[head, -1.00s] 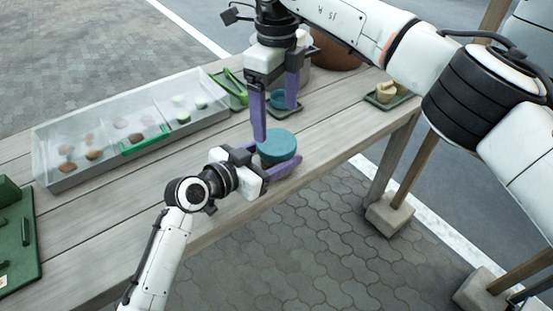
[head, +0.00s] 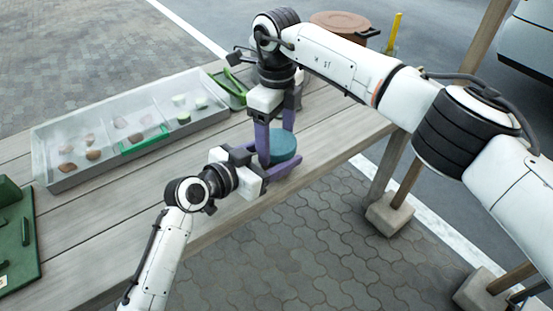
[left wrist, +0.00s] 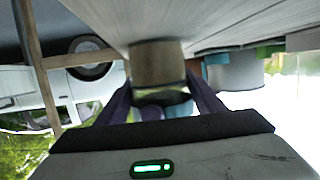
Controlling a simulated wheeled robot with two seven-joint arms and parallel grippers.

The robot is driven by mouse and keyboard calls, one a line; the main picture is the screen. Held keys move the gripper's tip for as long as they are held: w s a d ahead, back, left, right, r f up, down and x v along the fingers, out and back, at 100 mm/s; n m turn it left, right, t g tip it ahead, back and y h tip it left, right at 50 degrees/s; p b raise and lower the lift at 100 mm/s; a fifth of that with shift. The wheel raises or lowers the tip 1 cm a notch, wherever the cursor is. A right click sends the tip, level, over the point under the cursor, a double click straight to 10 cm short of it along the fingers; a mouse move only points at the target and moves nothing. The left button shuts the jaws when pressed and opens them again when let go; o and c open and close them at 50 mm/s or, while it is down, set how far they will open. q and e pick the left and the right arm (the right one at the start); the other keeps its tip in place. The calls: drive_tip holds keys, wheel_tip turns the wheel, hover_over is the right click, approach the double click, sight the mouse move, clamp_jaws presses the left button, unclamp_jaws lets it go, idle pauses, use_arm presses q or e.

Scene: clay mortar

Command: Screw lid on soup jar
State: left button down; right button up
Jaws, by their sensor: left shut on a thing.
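The teal round lid (head: 284,146) sits level on top of the soup jar near the table's front edge. The jar (left wrist: 157,66) is a tan cylinder in the left wrist view, which is upside down; in the head view it is mostly hidden. My left gripper (head: 278,172) is shut on the jar from the side, with a purple finger along its front. It also shows in the left wrist view (left wrist: 160,88). My right gripper (head: 275,142) points down from above, one finger on each side of the lid. Whether its fingers press on the lid is unclear.
A clear divided bin (head: 62,181) with several stones lies at the left, a green tray (head: 228,92) beyond it. A dark green board (head: 22,242) is at the near left. A brown pot (head: 338,24) stands behind my right arm. The wooden table (head: 120,215) is clear between.

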drive_tip(key=c, duration=0.6)
drive_tip(key=m, duration=0.6)
drive_tip(key=shift+m, duration=0.3)
drive_tip(key=shift+c, duration=0.2)
drive_tip(key=o, duration=1.2)
drive_tip(key=shift+r, duration=2.25)
drive_tip(key=shift+c, duration=0.3)
